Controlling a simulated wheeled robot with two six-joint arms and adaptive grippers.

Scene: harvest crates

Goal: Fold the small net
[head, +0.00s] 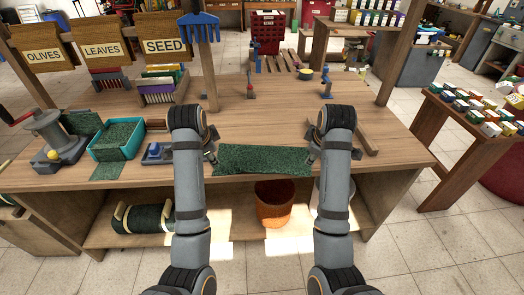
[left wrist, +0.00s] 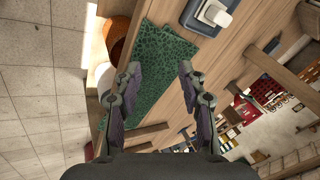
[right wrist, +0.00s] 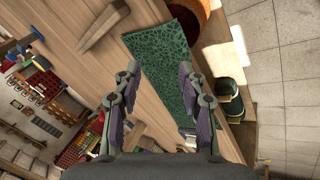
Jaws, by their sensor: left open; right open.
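The small green net (head: 264,160) lies as a flat, wide strip along the front edge of the wooden bench, between my two grippers. I cannot tell whether it is one layer or more. My left gripper (head: 212,157) is open at the net's left end; in the left wrist view the net (left wrist: 160,50) shows beyond and between the fingers (left wrist: 160,72). My right gripper (head: 312,157) is open at the right end; in the right wrist view the net (right wrist: 165,65) lies beyond and between its fingers (right wrist: 159,72). Neither gripper visibly holds it.
A teal tray (head: 104,152) with green netting, a blue device (head: 157,151) and a hand-cranked machine (head: 55,142) stand left on the bench (head: 260,118). A wooden piece (head: 367,140) lies right. An orange bucket (head: 272,208) sits on the shelf below. The bench behind the net is mostly clear.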

